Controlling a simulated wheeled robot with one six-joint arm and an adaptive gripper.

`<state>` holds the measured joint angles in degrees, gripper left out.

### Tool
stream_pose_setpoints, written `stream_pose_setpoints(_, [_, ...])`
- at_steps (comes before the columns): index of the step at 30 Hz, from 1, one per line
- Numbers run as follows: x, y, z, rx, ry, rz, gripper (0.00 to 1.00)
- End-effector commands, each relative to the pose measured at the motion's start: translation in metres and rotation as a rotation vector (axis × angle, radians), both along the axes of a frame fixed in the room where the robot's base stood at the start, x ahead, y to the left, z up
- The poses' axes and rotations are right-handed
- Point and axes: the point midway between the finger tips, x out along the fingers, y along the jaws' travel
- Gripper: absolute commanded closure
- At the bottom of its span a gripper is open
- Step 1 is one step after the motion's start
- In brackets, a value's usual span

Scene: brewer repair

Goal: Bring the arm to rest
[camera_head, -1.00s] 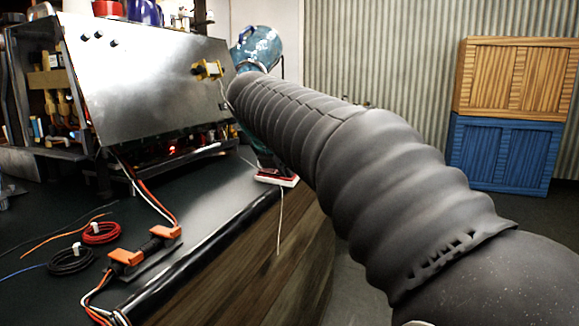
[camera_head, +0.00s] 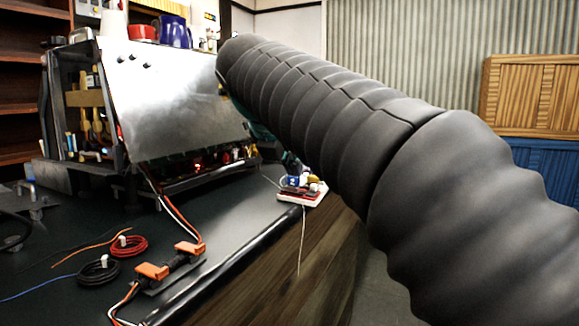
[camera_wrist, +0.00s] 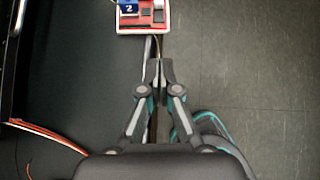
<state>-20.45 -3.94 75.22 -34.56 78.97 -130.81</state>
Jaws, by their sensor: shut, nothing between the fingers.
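My gripper (camera_wrist: 160,75) shows in the wrist view with its two fingertips together and nothing between them. It hangs over the edge between the dark bench and the floor. A small red and white board (camera_wrist: 143,18) lies just beyond the fingertips at the top of that view. In the head view my dark ribbed arm reaches from the lower right to the upper middle and hides the gripper almost entirely.
The brewer with its metal panel (camera_head: 170,95) stands open on the bench (camera_head: 60,240). Orange connectors (camera_head: 152,271), a red wire coil (camera_head: 130,246) and a black one (camera_head: 98,272) lie in front. Wooden (camera_head: 528,98) and blue crates (camera_head: 550,165) stand at the right. The floor (camera_wrist: 260,70) looks clear.

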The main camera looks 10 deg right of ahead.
Motion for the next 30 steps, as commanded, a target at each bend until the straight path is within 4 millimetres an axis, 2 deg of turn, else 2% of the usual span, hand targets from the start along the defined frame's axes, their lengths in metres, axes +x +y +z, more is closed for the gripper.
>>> stream_pose_setpoints(5, [-0.002,-0.002,-0.002,0.018,-0.007,-0.016,1.00])
stream_pose_setpoints(8, [-0.011,-0.008,-0.013,0.090,-0.027,-0.080,1.00])
stream_pose_setpoints(11, [-0.026,-0.016,-0.032,0.220,-0.064,-0.198,1.00])
stream_pose_setpoints(20, [-0.089,-0.038,-0.111,0.702,-0.186,-0.698,1.00])
stream_pose_setpoints(30, [-0.167,-0.048,-0.213,1.202,-0.312,-1.381,1.00])
